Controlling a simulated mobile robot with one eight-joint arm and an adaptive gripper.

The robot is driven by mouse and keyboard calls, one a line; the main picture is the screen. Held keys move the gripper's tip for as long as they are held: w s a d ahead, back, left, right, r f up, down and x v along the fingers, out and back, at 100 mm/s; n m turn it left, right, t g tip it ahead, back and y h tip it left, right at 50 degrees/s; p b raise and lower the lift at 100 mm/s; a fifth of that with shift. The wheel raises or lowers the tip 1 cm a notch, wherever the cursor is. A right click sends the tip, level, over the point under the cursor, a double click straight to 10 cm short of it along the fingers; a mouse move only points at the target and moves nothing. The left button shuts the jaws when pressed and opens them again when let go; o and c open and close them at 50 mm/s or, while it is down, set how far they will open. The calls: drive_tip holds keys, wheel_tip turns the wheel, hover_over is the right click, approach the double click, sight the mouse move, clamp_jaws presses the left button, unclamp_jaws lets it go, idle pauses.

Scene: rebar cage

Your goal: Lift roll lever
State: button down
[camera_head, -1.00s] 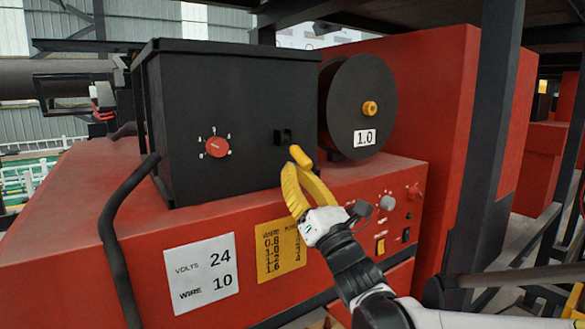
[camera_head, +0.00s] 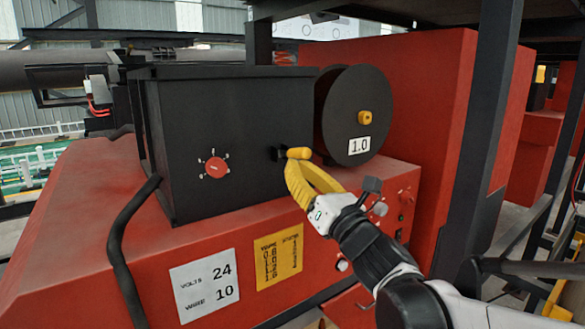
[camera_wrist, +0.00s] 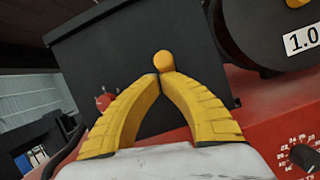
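The roll lever (camera_head: 299,153) is a short yellow handle on a dark bracket on the front of the black box (camera_head: 235,130). It points out about level in the head view. In the wrist view its rounded yellow end (camera_wrist: 163,62) shows just above my fingertips. My gripper (camera_head: 290,166) has curved yellow fingers. In the wrist view the fingertips (camera_wrist: 157,78) meet with nothing visible between them. They sit right under the lever and seem to touch its underside; exact contact is hidden.
A black wire reel (camera_head: 356,113) marked 1.0 stands just right of the lever. A red dial (camera_head: 217,167) is on the box to the left. The red machine body (camera_head: 90,225) carries labels and knobs below. A dark post (camera_head: 478,150) rises at the right.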

drive_tip(key=shift+r+p, duration=0.45)
drive_tip(key=shift+r, duration=0.4)
drive_tip(key=shift+r, duration=0.1)
